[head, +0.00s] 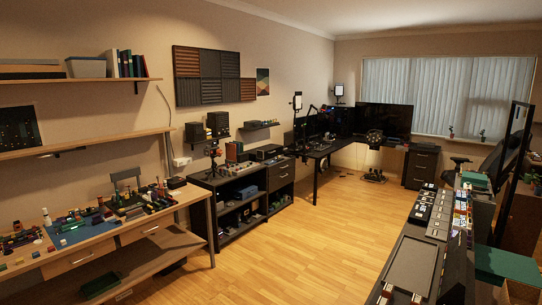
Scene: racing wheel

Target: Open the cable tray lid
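Neither of my grippers is in the head view, and no part of my arms can be made out. I cannot pick out a cable tray or its lid for certain. The corner desk (322,152), with monitors (384,120) and a racing wheel (374,138), stands at the far end of the room. The space under this desk is dark and small, so any tray there is too small to tell. Pedals (374,176) sit on the floor below the wheel.
A workbench (130,237) with many small items is at the left. A black shelf unit (240,208) follows along the wall. A long console (412,268) and a large screen (512,145) stand at the right. The wooden floor (300,235) between is clear.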

